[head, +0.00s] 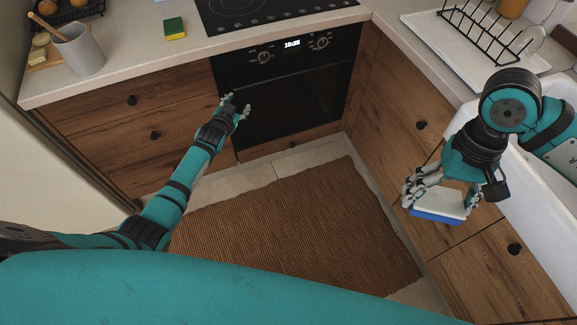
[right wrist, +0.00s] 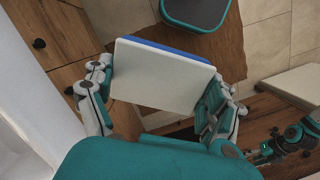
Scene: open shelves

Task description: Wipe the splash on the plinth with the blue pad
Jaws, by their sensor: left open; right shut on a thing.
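The blue pad (head: 436,216) has a white upper body and a blue underside. It is held level in front of the wooden cabinet doors on the right, above the floor. My right gripper (head: 440,203) is shut on it, with fingers on two opposite sides. In the right wrist view the pad's white face (right wrist: 162,78) fills the space between the fingers, with a blue edge at the far side. My left gripper (head: 236,104) is open and empty in front of the oven. I cannot make out the splash, and the plinth under the right cabinets is hardly visible.
A brown woven mat (head: 300,235) covers much of the floor. The oven (head: 290,105) and drawers (head: 140,130) stand at the back. A yellow-green sponge (head: 175,28) and grey utensil pot (head: 80,50) are on the counter. A white sink (head: 545,225) lies beside my right arm.

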